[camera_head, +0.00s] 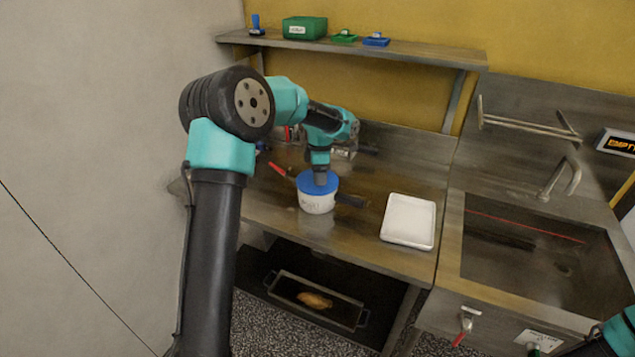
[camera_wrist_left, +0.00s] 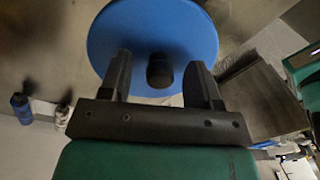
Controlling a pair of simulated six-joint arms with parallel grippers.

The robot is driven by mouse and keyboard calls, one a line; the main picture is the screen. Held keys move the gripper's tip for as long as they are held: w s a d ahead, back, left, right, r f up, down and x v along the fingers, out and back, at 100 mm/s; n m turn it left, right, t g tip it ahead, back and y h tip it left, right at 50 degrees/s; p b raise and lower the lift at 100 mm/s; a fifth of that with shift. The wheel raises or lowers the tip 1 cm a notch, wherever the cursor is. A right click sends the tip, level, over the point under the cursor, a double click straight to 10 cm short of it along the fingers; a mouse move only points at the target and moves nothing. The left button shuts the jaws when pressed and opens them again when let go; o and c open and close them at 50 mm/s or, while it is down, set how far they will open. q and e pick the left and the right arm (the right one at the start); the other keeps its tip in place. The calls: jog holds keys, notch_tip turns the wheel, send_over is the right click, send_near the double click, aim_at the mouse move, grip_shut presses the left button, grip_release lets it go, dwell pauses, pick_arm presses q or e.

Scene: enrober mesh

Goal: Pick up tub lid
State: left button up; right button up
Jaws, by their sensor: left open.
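The tub lid (camera_head: 304,183) is a round blue disc lying on top of a white tub (camera_head: 317,203) on the metal counter. In the left wrist view the lid (camera_wrist_left: 120,35) fills the upper middle, with a dark knob (camera_wrist_left: 160,71) on it. My left gripper (camera_head: 320,178) is directly above the lid in the head view. In the left wrist view its two fingers (camera_wrist_left: 159,80) are open, one on each side of the knob, with visible gaps. My right gripper is not visible; only a teal part of my right arm shows at the lower right.
A white tray (camera_head: 386,224) lies on the counter right of the tub, with a sink (camera_head: 452,235) farther right. A dark-handled object (camera_head: 351,200) is beside the tub, and a red-handled item (camera_head: 278,169) lies to its left. A shelf (camera_head: 420,57) runs along the back wall.

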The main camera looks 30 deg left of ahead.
pick_arm(q)
jog(key=c, duration=1)
jog(key=shift+r, duration=1.65)
jog(key=shift+s+d+r, duration=0.2)
jog(key=s+d, duration=0.2)
jog(key=s, duration=0.2)
jog(key=s+d+r, duration=0.1)
jog(key=s+d, duration=0.2)
jog(key=s, duration=0.2)
jog(key=s+d, duration=0.3)
jog(key=s, duration=0.1)
jog(key=shift+s+r, duration=0.15)
